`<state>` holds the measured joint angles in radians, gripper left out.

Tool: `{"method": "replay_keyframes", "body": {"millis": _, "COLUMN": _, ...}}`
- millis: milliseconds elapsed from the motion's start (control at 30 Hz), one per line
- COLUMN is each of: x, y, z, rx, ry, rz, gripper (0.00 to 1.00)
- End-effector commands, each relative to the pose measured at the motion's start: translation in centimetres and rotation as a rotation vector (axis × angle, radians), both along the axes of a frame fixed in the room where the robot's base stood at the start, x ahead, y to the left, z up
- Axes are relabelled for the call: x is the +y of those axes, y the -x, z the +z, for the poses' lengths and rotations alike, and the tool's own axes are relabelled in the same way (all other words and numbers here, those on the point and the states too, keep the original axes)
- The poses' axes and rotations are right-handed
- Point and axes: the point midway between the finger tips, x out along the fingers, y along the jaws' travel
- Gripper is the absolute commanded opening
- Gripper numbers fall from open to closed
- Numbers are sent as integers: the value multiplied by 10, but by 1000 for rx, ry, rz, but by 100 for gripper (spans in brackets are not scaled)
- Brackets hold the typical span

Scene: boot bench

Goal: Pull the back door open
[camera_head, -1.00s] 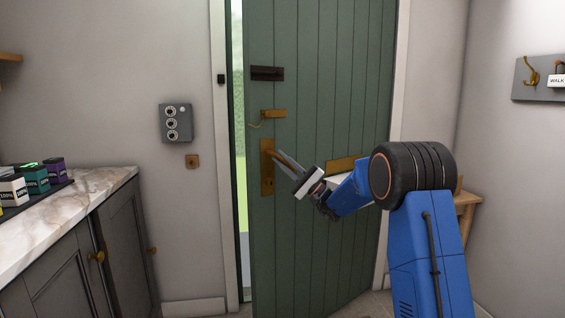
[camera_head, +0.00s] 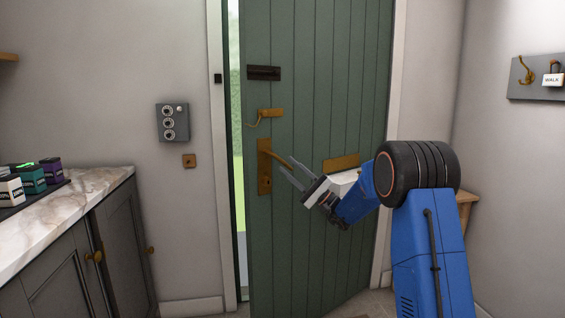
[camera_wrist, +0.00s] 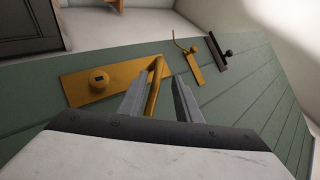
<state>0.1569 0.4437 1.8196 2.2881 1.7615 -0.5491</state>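The green back door (camera_head: 310,100) stands ajar. A narrow strip of outdoors shows along its left edge. Its brass lever handle (camera_head: 272,152) sits on a brass plate (camera_head: 264,180) near that edge; in the wrist view the lever (camera_wrist: 154,90) points back toward my gripper. My gripper (camera_head: 290,170) is at the lever's free end. Its two grey fingers, also in the wrist view (camera_wrist: 160,80), are spread apart. The lever lies between them, closer to the left finger, with a clear gap to the right one. Whether the left finger touches it I cannot tell.
A brass latch (camera_head: 270,113) and a dark bolt (camera_head: 264,73) are above the handle. A marble-topped cabinet (camera_head: 95,190) with small boxes stands at left. A wooden bench (camera_head: 467,199) is at right behind my arm. A hook board (camera_head: 530,85) hangs on the right wall.

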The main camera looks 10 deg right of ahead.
Motion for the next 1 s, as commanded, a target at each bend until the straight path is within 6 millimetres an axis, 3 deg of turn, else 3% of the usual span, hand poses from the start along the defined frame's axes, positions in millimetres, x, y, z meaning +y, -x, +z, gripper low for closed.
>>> {"method": "replay_keyframes", "body": {"millis": 500, "x": -68, "y": 37, "z": -60, "rx": -1, "ry": -1, "rz": -1, "gripper": 31}}
{"method": "replay_keyframes", "body": {"millis": 700, "x": -79, "y": 44, "z": -69, "rx": -4, "ry": -2, "rz": 0, "gripper": 31}}
{"method": "replay_keyframes", "body": {"millis": 1000, "x": -81, "y": 45, "z": -71, "rx": -3, "ry": -1, "rz": 1, "gripper": 31}}
